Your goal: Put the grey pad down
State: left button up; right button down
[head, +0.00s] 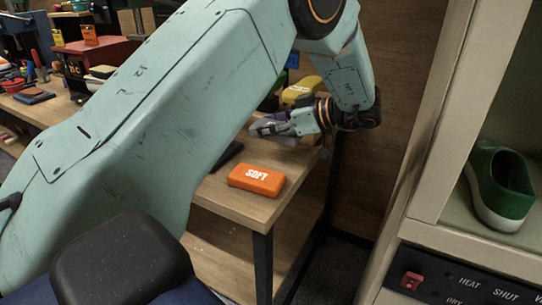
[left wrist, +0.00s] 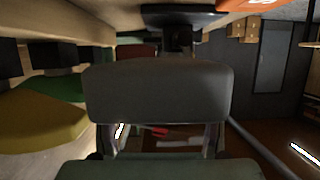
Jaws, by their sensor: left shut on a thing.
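My left gripper (head: 272,127) is over the far right part of the wooden workbench, beyond the orange SOFT block. It is shut on the grey pad. The pad shows as a broad grey block with rounded corners across the middle of the left wrist view (left wrist: 158,92). In the head view the gripper's fingers are small and the pad is hard to make out from them. I cannot tell whether the pad touches the bench top. My right gripper is not in view.
The orange SOFT block (head: 257,180) lies near the front corner of the bench (head: 235,201). A dark flat thing (head: 227,156) lies left of it, partly behind my arm. A cabinet with a green shoe (head: 501,186) stands at right.

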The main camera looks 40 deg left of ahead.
aim_at(269, 160)
pick_arm(q)
jog(key=f, duration=0.3)
jog(key=shift+w+d+f+b, duration=0.1)
jog(key=shift+w+f+b, duration=0.2)
jog(key=shift+b, duration=0.1)
jog(key=f, duration=0.3)
jog(key=shift+s+f, duration=0.1)
jog(key=shift+s, duration=0.15)
jog(key=shift+w+f, duration=0.2)
jog(key=shift+f, duration=0.1)
jog(key=shift+s, duration=0.15)
jog(key=o, duration=1.3)
jog(key=shift+f, duration=0.1)
